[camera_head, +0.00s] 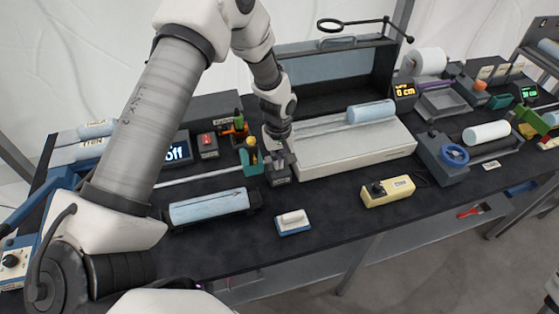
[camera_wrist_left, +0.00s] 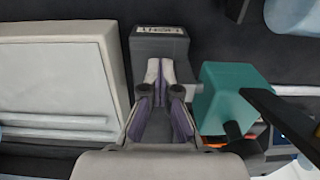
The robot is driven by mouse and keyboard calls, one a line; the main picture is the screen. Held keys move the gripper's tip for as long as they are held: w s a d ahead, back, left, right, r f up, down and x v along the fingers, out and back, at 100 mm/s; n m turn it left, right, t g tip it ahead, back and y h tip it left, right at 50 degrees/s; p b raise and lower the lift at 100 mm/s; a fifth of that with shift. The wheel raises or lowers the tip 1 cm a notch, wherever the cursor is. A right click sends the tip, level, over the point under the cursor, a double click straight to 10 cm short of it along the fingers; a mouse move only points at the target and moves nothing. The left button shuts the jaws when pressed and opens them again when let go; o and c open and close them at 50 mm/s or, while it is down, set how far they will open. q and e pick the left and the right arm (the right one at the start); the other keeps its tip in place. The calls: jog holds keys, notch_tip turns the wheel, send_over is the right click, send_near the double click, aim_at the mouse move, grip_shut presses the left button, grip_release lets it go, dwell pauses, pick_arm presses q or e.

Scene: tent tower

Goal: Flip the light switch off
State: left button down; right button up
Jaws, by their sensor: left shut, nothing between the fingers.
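The light switch is a small dark grey box (camera_head: 281,179) on the black table, just in front of the long white machine's left end. In the left wrist view the box (camera_wrist_left: 146,44) carries a white label that seems to read LIGHT upside down. My left gripper (camera_head: 275,160) is right above the box, pointing down. In the left wrist view its purple-grey fingertips (camera_wrist_left: 160,84) are together, empty, over the box's top. The fingers hide the switch's lever, so its position and any contact cannot be told. My right gripper is not in view.
A teal holder (camera_head: 251,163) stands close beside the switch box; it is also near the fingers in the wrist view (camera_wrist_left: 223,93). The white machine (camera_head: 345,151) borders the other side. A white-handled block (camera_head: 293,221) and yellow box (camera_head: 388,192) sit nearer the front edge.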

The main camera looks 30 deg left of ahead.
pick_arm(q)
jog(key=shift+w+a+f, duration=0.15)
jog(key=shift+w+a, duration=0.25)
jog(key=shift+a, duration=0.05)
